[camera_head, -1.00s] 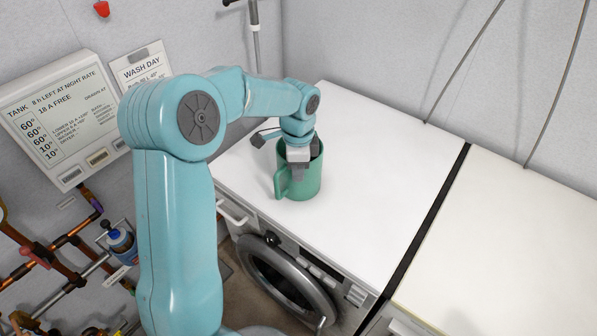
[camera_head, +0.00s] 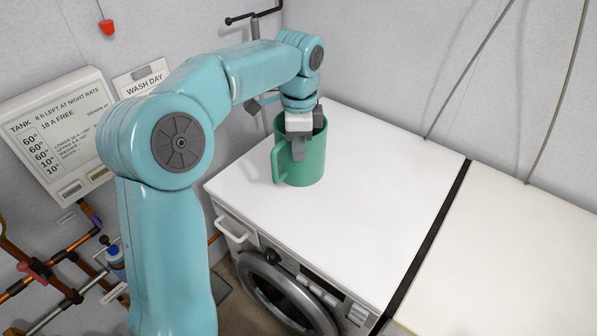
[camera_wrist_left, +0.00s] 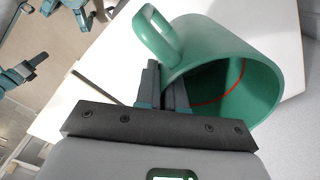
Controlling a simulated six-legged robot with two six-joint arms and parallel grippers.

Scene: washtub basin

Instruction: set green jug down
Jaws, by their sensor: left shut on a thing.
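The green jug (camera_head: 313,163) is upright over the white washing machine top (camera_head: 300,225) in the head view. It looks raised a little above that top, though its base gap is hard to see. My left gripper (camera_head: 299,152) is shut on the jug's wall at the rim, close to the handle. In the left wrist view the jug (camera_wrist_left: 225,48) shows its open mouth, a red line inside and its loop handle. The gripper's fingers (camera_wrist_left: 163,95) meet the rim there, one hidden partly by the wall. My right gripper does not show clearly.
A second cream-white top (camera_head: 510,250) lies to the right past a dark gap (camera_head: 430,240). A grey wall stands behind, with hanging cables (camera_head: 477,70). Copper pipes (camera_head: 60,255) and a tank panel (camera_head: 60,130) are at left. The white top around the jug is clear.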

